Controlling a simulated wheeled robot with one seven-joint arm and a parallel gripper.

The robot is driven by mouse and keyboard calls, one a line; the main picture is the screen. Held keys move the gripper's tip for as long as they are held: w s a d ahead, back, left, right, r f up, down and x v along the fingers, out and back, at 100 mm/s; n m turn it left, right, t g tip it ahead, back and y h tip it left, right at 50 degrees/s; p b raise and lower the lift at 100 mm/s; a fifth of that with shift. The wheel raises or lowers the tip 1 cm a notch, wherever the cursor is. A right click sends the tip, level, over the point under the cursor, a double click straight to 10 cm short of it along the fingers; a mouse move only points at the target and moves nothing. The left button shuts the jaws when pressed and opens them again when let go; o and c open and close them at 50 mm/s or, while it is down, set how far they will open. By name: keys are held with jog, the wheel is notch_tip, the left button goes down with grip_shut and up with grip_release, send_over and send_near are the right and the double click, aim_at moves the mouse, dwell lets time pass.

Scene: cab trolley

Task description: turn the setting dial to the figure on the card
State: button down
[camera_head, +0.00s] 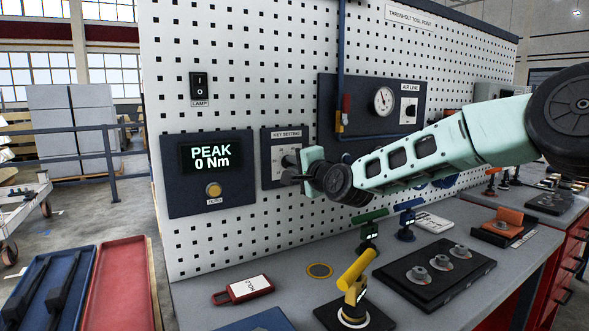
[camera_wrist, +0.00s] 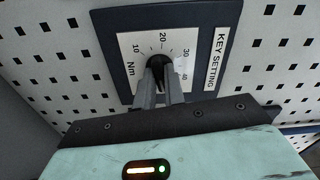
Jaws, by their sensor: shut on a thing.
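The setting dial is a dark knob (camera_wrist: 159,61) on a white scale plate marked 10, 20, 30 and 40 Nm, labelled KEY SETTING. In the head view its dark panel (camera_head: 267,145) hangs on the pegboard, right of the display. My gripper (camera_wrist: 160,76) is shut on the knob, with one finger on each side; in the head view my gripper (camera_head: 291,170) reaches the panel from the right. The fingers hide much of the knob, and I cannot tell its exact reading. A white card (camera_head: 433,222) lies on the bench; its writing is too small to read.
A display (camera_head: 211,158) reads PEAK 0 Nm. The air line panel (camera_head: 345,88) with a gauge is above my arm. On the bench are a red tag (camera_head: 242,291), a yellow-handled tool (camera_head: 356,270) and a black tray (camera_head: 462,283) with several round parts.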

dwell(0.4)
jog(key=c, duration=1.5)
grip_release()
jog(key=shift+d, duration=0.1)
jog(key=b+v, duration=0.2)
jog(key=v, duration=1.5)
jog(key=shift+s+d+b, duration=0.1)
jog(key=shift+s+b, duration=0.05)
jog(key=shift+b, duration=0.2)
